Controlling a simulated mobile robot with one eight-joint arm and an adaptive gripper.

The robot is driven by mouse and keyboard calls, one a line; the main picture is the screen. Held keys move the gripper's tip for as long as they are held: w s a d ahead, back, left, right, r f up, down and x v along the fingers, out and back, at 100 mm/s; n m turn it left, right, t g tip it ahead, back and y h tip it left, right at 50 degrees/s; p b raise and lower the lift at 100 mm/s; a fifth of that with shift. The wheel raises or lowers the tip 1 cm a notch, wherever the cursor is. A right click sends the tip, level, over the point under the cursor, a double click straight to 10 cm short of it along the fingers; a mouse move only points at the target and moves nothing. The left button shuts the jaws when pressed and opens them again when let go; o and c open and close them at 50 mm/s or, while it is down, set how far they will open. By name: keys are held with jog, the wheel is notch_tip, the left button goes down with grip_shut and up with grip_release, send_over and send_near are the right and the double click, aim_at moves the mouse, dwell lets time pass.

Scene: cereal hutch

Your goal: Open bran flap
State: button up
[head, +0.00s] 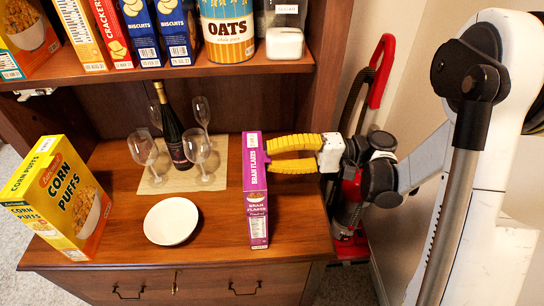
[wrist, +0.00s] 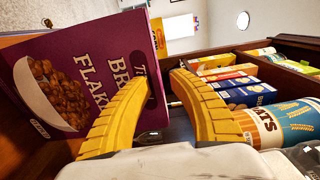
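The purple bran flakes box (head: 256,215) stands upright on the hutch counter, its narrow side facing the head camera. In the wrist view its broad face (wrist: 60,75) fills the left, with a bowl of flakes printed on it. My gripper (head: 268,155) comes from the right at the height of the box's top. Its two yellow fingers are apart, with a gap between the tips (wrist: 165,80). One finger overlaps the box face in the wrist view; the other is past the box's edge. I cannot tell whether the tips touch the box. The top looks closed, but the flap's edge is partly hidden.
A white bowl (head: 171,221) and a yellow corn puffs box (head: 60,195) stand to the left. A dark bottle (head: 176,135) and several glasses stand on a mat (head: 158,182) behind. A shelf (head: 200,70) with boxes and an oats canister (head: 228,30) overhangs. A red vacuum (head: 375,75) stands right.

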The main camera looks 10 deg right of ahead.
grip_shut()
jog(key=shift+r, duration=0.1)
